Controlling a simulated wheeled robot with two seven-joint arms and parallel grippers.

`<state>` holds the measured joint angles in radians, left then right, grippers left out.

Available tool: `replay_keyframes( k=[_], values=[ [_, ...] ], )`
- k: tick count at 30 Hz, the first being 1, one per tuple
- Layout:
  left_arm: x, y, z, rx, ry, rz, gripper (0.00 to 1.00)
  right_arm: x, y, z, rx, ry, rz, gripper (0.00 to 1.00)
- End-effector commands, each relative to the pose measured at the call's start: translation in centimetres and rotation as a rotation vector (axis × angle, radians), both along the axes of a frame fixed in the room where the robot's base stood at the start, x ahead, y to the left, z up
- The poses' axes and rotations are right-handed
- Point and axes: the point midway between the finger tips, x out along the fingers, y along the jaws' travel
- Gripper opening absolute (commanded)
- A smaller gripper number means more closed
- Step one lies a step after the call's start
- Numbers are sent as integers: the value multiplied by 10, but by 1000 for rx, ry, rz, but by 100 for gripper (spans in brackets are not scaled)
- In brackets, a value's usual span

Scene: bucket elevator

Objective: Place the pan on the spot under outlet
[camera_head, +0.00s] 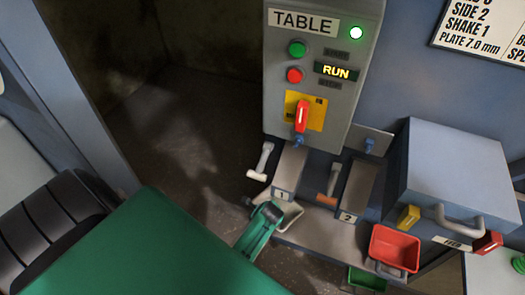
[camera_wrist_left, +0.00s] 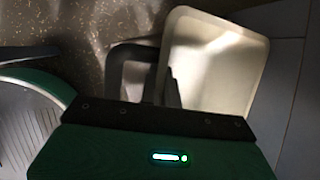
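The pale, shallow rectangular pan (camera_head: 289,215) is just below and in front of outlet 1 (camera_head: 288,170), at the left end of the grey shelf. The pan (camera_wrist_left: 215,62) fills the upper middle of the left wrist view, with a dark loop handle (camera_wrist_left: 128,58) on its left side. My left gripper (camera_head: 268,212), green, reaches from below and appears shut on the handle. The fingertips are dark and partly hidden. I cannot tell whether the pan touches the shelf. My right gripper is not in view.
The grey control box (camera_head: 322,70) reads TABLE and RUN. Outlet 2 (camera_head: 358,190) is to the right. A red pan (camera_head: 395,248) and a green pan (camera_head: 366,281) are at the lower right, near a grey box (camera_head: 460,165). Dark floor (camera_head: 170,130) lies open left.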

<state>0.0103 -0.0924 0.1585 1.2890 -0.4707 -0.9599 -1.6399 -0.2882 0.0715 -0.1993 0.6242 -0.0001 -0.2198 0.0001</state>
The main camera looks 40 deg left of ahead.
Motion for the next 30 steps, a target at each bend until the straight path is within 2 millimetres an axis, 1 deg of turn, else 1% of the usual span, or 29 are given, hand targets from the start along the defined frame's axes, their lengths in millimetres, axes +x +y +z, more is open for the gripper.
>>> replay_keyframes(
  k=[2,8,9,11,12,19,23,26,30],
  values=[
    [0,-1,1,0,-1,0,0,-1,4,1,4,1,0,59],
    [1,0,-2,1,-2,0,0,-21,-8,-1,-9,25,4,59],
    [0,0,-1,0,-1,0,11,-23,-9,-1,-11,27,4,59],
    [0,0,-1,0,-1,0,23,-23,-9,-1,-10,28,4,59],
    [0,0,-1,0,-1,0,25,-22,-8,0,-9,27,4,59],
    [0,-1,-1,0,-2,-1,25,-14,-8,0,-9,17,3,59],
    [0,-1,3,0,-2,-1,25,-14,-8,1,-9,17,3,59],
    [-3,-5,12,1,-2,-1,25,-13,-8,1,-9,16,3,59],
    [-10,-12,32,0,-3,0,25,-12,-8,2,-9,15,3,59]
  ],
)
